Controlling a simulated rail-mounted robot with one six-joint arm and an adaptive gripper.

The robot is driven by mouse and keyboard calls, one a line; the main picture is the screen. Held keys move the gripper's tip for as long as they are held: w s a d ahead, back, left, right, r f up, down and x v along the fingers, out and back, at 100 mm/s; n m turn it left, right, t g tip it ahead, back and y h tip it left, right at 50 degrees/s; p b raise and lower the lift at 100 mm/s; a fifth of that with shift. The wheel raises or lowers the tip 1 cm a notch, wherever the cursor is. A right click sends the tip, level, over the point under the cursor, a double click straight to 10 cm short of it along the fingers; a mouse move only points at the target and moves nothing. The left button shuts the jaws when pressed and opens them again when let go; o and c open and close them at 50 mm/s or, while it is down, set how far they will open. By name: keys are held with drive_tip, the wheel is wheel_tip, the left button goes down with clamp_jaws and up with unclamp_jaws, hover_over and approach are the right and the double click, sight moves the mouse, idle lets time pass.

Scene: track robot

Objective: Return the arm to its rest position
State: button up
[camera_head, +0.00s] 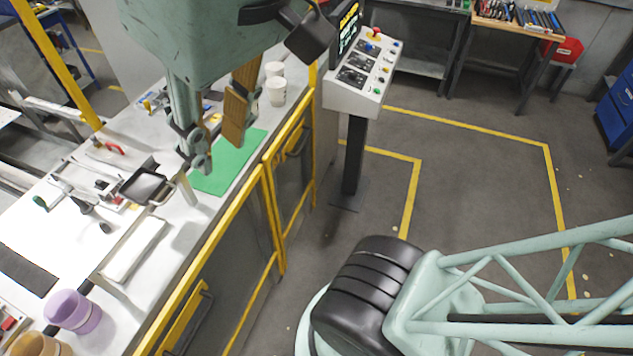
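My gripper (220,150) hangs from the top of the picture on a mint-green housing, above the workbench. Its two fingers point down with brown pads. They stand apart, and bench and green mat show between them; I see nothing held. The green mat (238,160) lies behind and below the fingertips, partly hidden by them. My mint-green lattice arm link with a black ribbed joint shows at the lower right, over the floor. How high the fingertips are above the bench is hard to tell.
The bench carries two white cups (276,92), a black tray (146,186), a purple cup (73,312) and several tools. A yellow rail (262,172) runs along its front. A control console (362,75) stands behind. Open floor (470,180) with yellow lines is at the right.

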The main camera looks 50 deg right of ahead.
wheel_tip(320, 180, down, 17)
drive_tip(key=b, duration=1.5)
drive_tip(key=shift+s, duration=0.45)
